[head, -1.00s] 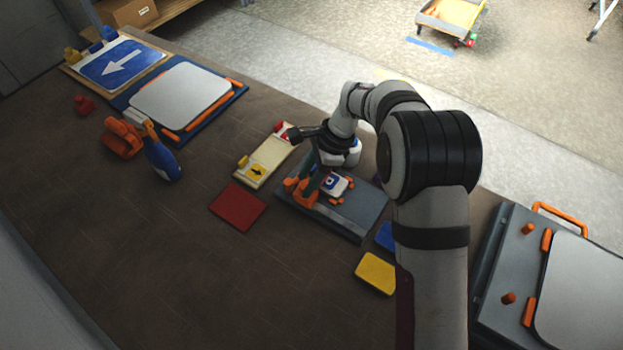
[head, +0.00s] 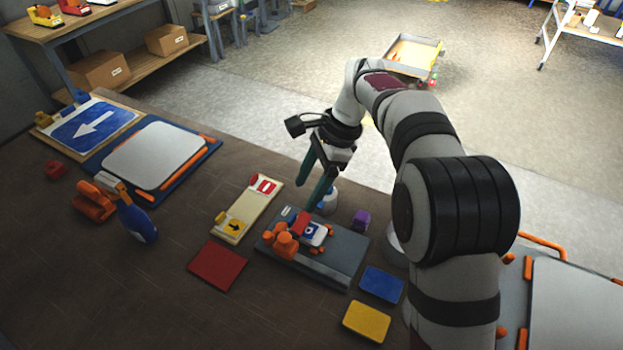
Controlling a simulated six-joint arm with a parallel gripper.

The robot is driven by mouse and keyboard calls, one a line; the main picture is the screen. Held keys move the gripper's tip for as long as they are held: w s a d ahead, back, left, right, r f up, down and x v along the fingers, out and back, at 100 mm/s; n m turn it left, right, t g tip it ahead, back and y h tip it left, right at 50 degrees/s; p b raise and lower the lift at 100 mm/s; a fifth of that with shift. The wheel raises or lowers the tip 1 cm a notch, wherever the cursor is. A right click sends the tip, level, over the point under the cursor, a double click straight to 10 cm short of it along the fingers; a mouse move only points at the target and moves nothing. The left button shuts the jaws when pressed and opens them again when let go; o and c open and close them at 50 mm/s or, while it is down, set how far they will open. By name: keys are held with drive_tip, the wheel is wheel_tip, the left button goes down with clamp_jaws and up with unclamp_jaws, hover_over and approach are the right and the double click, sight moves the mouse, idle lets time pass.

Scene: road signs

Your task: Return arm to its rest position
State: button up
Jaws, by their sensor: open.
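My gripper (head: 315,190) hangs in the air above the far left part of the grey fixture board (head: 345,265), with its two dark green fingers pointing down. The fingers are apart with nothing visible between them. The board carries orange clamp parts (head: 281,244), a red block and a small white-and-blue sign piece (head: 313,233). My arm rises from the lower right and bends over toward the board, hiding part of the table on the right.
Left of the board lie a cream tray (head: 229,222) and a red plate (head: 217,264). Blue (head: 381,284) and yellow (head: 366,321) plates lie in front. A blue bottle (head: 137,222), an arrow sign (head: 93,127) and a white panel (head: 153,155) stand or lie farther left. The table's lower left is clear.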

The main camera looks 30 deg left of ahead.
drive_tip(key=shift+v, duration=1.05)
drive_tip(key=s+d+r+n+t, duration=0.1)
drive_tip(key=s+d+r, duration=0.1)
drive_tip(key=d, duration=0.4)
drive_tip(key=s+d+r, duration=0.2)
drive_tip(key=d+r, duration=0.1)
drive_tip(key=d, duration=0.3)
drive_tip(key=s+d+f+n+t, duration=0.1)
drive_tip(key=s+d+f, duration=0.2)
drive_tip(key=s+d, duration=0.4)
drive_tip(key=s+d+f+n+t+h, duration=0.1)
drive_tip(key=s+d+f, duration=0.1)
drive_tip(key=s+d, duration=0.6)
drive_tip(key=s, duration=0.4)
drive_tip(key=shift+s+d+f, duration=0.15)
drive_tip(key=shift+s+f, duration=0.05)
drive_tip(key=shift+f, duration=0.15)
